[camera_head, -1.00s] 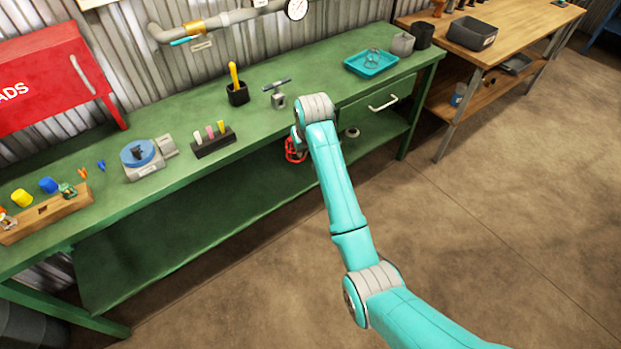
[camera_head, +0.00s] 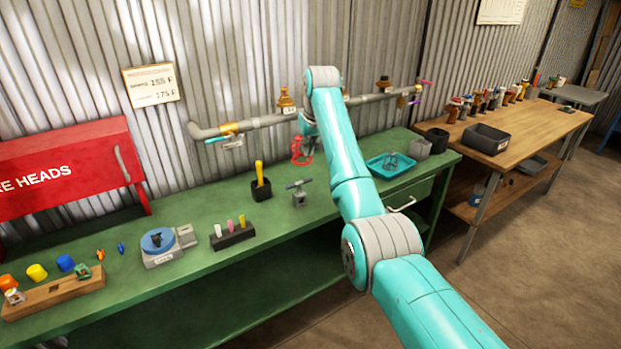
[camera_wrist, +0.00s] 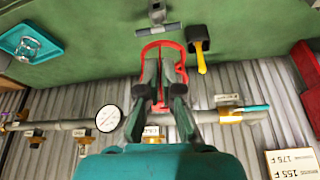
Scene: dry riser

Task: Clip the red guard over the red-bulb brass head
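The red guard (camera_head: 301,152) is a red wire cage. It hangs from my gripper (camera_head: 305,134) above the back of the green bench, in front of the wall pipe (camera_head: 262,123). In the wrist view the guard (camera_wrist: 163,46) sits between the two dark fingers of my gripper (camera_wrist: 164,78), which are shut on it. Brass heads stand on the pipe: one (camera_head: 286,100) just left of my arm and one (camera_head: 384,84) to its right. In the wrist view, brass pieces (camera_wrist: 83,132) show near the gauge. Bulb colours are too small to tell.
The green bench (camera_head: 190,285) holds a black cup with a yellow tool (camera_head: 261,185), a small vise (camera_head: 299,196), a marker block (camera_head: 232,234) and a blue tray (camera_head: 376,168). A pressure gauge (camera_wrist: 108,118) is on the pipe. A red cabinet (camera_head: 70,170) stands at left.

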